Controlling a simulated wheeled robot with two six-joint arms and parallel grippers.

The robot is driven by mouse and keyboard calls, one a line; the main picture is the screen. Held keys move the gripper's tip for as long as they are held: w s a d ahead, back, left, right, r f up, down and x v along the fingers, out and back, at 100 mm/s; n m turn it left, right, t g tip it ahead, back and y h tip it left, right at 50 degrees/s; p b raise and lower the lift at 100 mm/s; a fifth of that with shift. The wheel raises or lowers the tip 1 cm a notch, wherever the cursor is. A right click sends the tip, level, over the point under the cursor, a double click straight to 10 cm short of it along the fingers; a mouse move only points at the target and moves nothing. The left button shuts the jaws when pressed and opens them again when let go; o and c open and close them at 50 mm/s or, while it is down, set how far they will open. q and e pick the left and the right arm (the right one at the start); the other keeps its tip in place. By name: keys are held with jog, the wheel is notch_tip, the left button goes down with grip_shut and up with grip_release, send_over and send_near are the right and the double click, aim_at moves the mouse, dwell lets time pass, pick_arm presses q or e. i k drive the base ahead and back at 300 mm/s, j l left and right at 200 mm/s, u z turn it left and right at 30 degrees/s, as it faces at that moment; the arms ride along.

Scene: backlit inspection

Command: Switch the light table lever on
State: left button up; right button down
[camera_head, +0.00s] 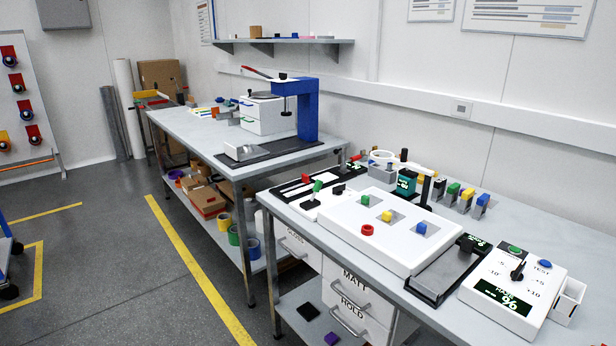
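A broad white panel box, which looks like the light table (340,225), lies on the right-hand grey bench. Neither of my grippers is in view.
A white control box (513,290) with a dial, buttons and a lit display stands at the bench's right. A blue press (307,108) stands on the far bench (185,125). Open grey floor with yellow lines (200,270) lies to the left.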

aim_at(317, 187)
jog(key=i+j+z, duration=0.1)
jog(key=i+j, duration=0.7)
jog(key=i+j+z, duration=0.1)
jog(key=i+j, duration=0.7)
jog(key=j, duration=0.25)
